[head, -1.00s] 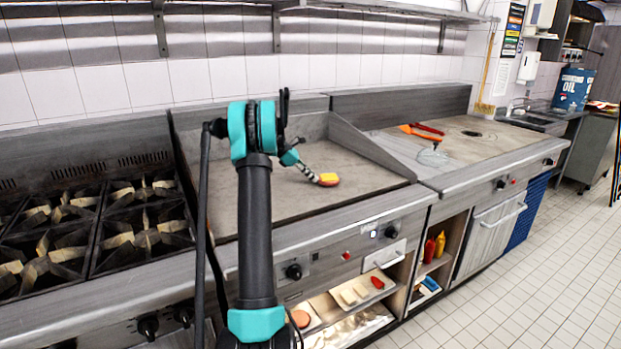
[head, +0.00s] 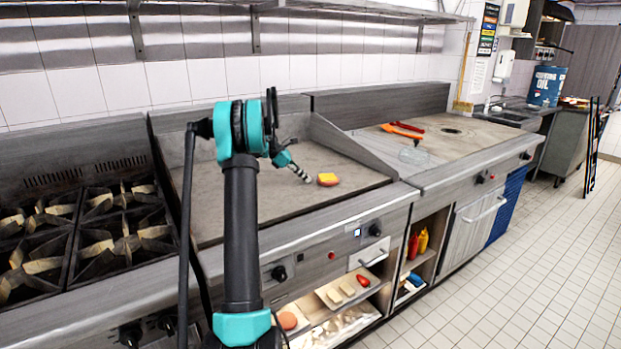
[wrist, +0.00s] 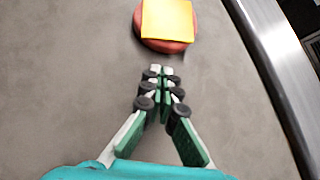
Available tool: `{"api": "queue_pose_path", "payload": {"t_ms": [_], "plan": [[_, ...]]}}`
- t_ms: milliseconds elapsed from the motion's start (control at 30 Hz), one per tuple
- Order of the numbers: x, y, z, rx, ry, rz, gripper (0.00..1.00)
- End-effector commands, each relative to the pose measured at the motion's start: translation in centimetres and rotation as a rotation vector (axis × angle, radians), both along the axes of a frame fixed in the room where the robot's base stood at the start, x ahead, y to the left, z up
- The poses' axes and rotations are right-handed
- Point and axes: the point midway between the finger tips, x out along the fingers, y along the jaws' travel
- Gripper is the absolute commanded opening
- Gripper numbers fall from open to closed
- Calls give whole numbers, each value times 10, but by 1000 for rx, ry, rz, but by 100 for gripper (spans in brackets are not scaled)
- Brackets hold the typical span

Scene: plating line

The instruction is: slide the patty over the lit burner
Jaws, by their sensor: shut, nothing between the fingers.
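The patty (head: 328,183) lies flat on the griddle plate (head: 230,212), right of its middle, with a yellow cheese slice (head: 327,178) on top. In the wrist view the reddish-brown patty (wrist: 167,46) shows at the top, with the cheese slice (wrist: 167,18) covering most of it. My gripper (head: 307,180) is shut and empty, low over the plate, to the left of the patty. In the wrist view its fingertips (wrist: 161,69) point at the patty's near edge with a small gap. No flame shows; a small light (head: 357,233) glows on the front panel beside the right knob (head: 375,229).
The plate's raised right wall (head: 345,143) and front edge bound the patty's side. Orange-handled tools (head: 403,130) lie on the counter to the right. Burner grates (head: 120,240) stand left. A shelf below holds food trays (head: 347,287). The plate around the patty is clear.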

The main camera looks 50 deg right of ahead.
Motion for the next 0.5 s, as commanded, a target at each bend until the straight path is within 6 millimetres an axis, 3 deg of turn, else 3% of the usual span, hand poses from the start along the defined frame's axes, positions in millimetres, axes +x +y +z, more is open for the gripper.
{"api": "queue_pose_path", "payload": {"t_ms": [100,500], "plan": [[15,18,11,0,0,3,0],[49,56,62,0,0,1,0]]}}
